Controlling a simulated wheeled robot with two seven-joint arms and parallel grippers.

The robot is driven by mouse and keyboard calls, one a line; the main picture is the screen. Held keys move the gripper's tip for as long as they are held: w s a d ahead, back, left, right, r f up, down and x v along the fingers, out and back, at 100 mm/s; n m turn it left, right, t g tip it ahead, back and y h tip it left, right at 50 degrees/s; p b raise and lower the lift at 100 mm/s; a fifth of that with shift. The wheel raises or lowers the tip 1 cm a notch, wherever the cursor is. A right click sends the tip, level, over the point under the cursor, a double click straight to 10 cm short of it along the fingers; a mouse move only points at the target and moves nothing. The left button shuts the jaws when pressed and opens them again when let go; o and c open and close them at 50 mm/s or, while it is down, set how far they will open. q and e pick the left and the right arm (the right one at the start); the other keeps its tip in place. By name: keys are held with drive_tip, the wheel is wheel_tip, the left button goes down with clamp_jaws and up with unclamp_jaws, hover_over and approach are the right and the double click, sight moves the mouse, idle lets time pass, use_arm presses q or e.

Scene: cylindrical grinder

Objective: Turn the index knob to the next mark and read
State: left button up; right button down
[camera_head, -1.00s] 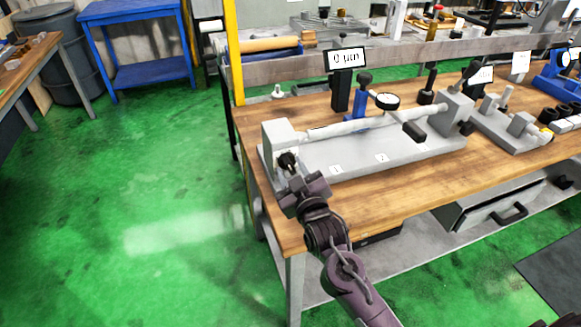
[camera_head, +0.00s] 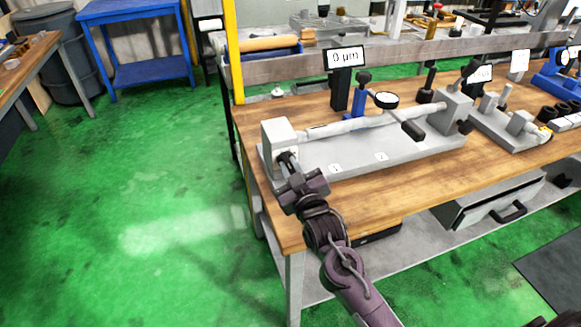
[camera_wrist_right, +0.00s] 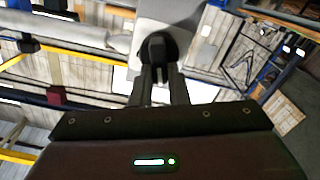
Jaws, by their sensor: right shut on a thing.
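The index knob (camera_wrist_right: 157,46) is a black knob on the end face of the light grey headstock block (camera_head: 277,134). My right gripper (camera_head: 288,165) is at that face, at the left end of the fixture, and is shut on the knob. In the right wrist view the two fingers (camera_wrist_right: 160,78) reach up to the knob, one on each side of its grip. A grey shaft (camera_head: 360,124) runs from the block to the right. A display (camera_head: 344,57) behind it reads "0 µm". A round dial gauge (camera_head: 386,100) stands over the shaft. My left gripper does not show.
The fixture sits on a grey base (camera_head: 400,155) with small numbered labels, on a wooden bench (camera_head: 490,175). Another grey fixture (camera_head: 518,125) stands to its right. The green floor (camera_head: 130,190) at left is clear.

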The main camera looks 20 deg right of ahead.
drive_tip(key=m+p, duration=0.1)
drive_tip(key=m, duration=0.2)
drive_tip(key=shift+d+r+p, duration=0.15)
drive_tip(key=shift+r+p, duration=0.05)
drive_tip(key=shift+p, duration=0.15)
drive_tip(key=shift+d+f+m+p, duration=0.15)
drive_tip(key=shift+m+p, duration=0.3)
drive_tip(key=shift+m, duration=0.9)
drive_tip(key=shift+d+m+p, duration=0.15)
drive_tip(key=shift+m+p, duration=0.25)
drive_tip(key=shift+m, duration=0.95)
drive_tip(key=c, duration=1.4)
unclamp_jaws()
drive_tip(key=s+b, duration=0.1)
drive_tip(key=s, duration=0.6)
drive_tip(key=shift+s, duration=0.4)
